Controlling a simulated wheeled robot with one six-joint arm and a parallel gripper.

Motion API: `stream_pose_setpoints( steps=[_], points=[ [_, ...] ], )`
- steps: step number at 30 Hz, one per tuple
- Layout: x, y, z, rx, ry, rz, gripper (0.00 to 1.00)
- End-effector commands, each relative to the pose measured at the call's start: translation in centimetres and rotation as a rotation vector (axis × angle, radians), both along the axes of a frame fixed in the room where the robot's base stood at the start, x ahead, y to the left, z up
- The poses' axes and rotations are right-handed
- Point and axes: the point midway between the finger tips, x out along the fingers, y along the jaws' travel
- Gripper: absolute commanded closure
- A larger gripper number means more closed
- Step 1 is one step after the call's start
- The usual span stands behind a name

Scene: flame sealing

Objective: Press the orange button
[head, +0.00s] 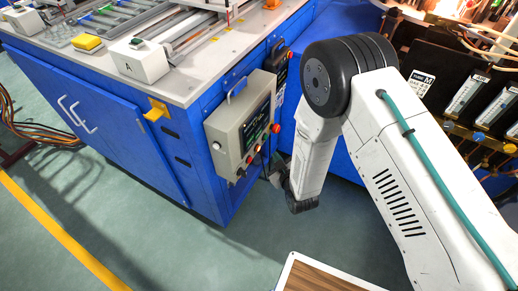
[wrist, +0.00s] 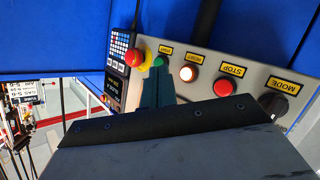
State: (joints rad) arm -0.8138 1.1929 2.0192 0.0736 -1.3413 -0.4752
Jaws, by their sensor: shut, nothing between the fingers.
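The control box (head: 228,125) hangs on the blue machine's side in the head view. In the wrist view its button panel (wrist: 250,87) appears upside down. A glowing button (wrist: 188,74), white in the middle with an orange rim, sits between the green button (wrist: 160,60) and the red STOP button (wrist: 222,88). I take it as the orange button. My gripper (wrist: 157,82) is shut and empty, with its dark fingers in front of the panel, just left of and below the glowing button. I cannot tell whether they touch the panel. In the head view the gripper is mostly hidden behind my arm.
A red mushroom button (wrist: 135,58) on a yellow base is just left of the green one. A black MODE knob (wrist: 274,103) is at the right. The blue machine cabinet (head: 110,130) stands left of the box; the green floor (head: 150,235) in front is clear.

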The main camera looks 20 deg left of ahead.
Motion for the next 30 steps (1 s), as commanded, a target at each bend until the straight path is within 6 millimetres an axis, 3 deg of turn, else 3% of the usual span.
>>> stream_pose_setpoints(
  steps=[3,10,30],
  points=[
    [0.0,1.7,0.0,0.001,-0.001,0.002,1.00],
    [0.2,3.4,0.0,0.001,0.000,0.001,1.00],
    [0.3,3.6,0.0,0.000,0.000,0.000,1.00]
  ],
)
